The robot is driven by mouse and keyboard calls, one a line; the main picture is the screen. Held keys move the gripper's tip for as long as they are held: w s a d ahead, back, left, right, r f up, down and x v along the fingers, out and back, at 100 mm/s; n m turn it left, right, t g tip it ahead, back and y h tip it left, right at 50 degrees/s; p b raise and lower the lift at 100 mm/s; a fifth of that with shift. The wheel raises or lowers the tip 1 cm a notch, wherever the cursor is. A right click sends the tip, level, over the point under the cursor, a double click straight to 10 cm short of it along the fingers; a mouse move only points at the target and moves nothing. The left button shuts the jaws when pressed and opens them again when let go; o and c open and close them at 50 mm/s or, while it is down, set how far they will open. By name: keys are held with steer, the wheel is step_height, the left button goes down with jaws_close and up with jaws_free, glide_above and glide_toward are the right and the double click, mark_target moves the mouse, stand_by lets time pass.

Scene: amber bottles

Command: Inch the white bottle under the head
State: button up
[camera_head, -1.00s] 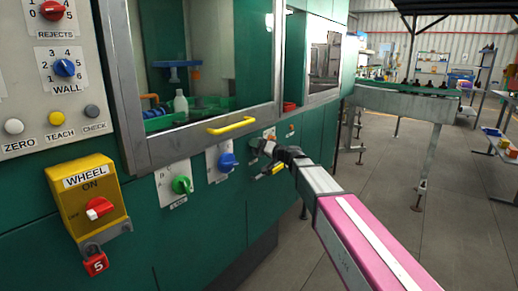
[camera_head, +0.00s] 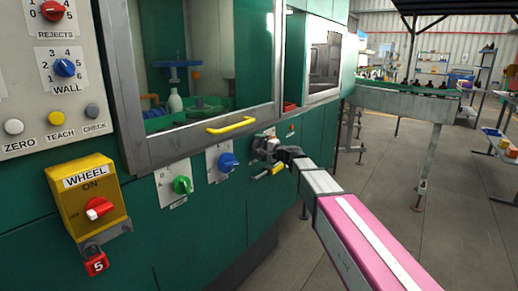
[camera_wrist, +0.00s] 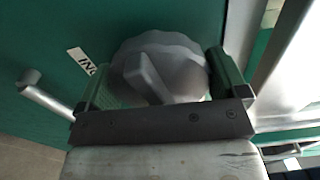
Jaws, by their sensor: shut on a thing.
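The white bottle (camera_head: 175,103) stands upright behind the machine's window in the head view. It is below the blue head (camera_head: 178,73), close under it and roughly in line. My gripper (camera_head: 265,148) is at the green machine front, right of the blue knob. In the wrist view my gripper (camera_wrist: 164,82) is shut on a grey knob (camera_wrist: 165,68), one finger on each side.
A yellow handle (camera_head: 231,125) runs along the window's lower edge. A green knob (camera_head: 182,185) and a blue knob (camera_head: 228,161) are left of my gripper. A yellow WHEEL switch box (camera_head: 88,207) has a red padlock.

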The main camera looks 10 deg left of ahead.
steer(key=m, duration=0.3)
steer(key=shift+m, duration=2.1)
steer(key=o, duration=0.6)
steer(key=shift+d, duration=0.15)
steer(key=v, duration=1)
steer(key=shift+s+d, duration=0.2)
steer(key=shift+d, duration=0.05)
steer(key=shift+f, duration=0.15)
